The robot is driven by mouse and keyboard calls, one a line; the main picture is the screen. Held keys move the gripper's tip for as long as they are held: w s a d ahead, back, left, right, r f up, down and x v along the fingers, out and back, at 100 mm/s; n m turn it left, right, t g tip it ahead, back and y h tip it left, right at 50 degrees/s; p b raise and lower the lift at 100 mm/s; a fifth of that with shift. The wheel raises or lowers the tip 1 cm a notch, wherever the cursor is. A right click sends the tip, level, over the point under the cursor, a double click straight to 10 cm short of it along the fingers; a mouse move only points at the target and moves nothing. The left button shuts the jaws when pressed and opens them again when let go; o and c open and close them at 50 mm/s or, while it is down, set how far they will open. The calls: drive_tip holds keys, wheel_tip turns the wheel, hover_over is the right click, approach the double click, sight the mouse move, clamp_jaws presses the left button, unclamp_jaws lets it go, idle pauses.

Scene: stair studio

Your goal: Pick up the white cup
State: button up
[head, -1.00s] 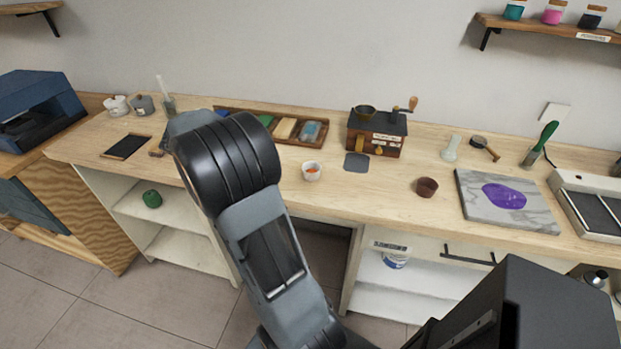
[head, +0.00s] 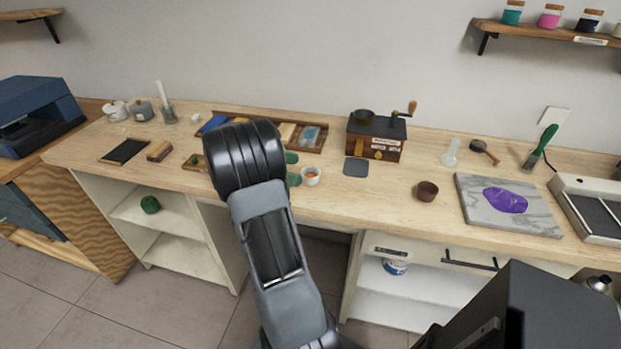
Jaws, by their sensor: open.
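The white cup (head: 311,176) stands upright on the wooden workbench, right of my arm, with something orange-red inside. My gripper (head: 293,168) shows only in part: two grey-green fingertips stick out from behind my black wrist, one farther back and one nearer, apart from each other. It is open, just left of the cup. The lower fingertip looks very close to the cup's left side; I cannot tell whether it touches. The rest of the gripper is hidden behind the wrist.
A brown bowl (head: 427,191) and a marble slab (head: 470,205) with a purple patch lie to the right. A tray of coloured blocks (head: 318,147) lies at the back. Bench between cup and bowl is clear.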

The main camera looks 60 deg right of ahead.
sight(319, 174)
drive_tip(key=shift+x, duration=2.4)
drive_tip(key=shift+w+d, duration=0.1)
drive_tip(key=c, duration=1)
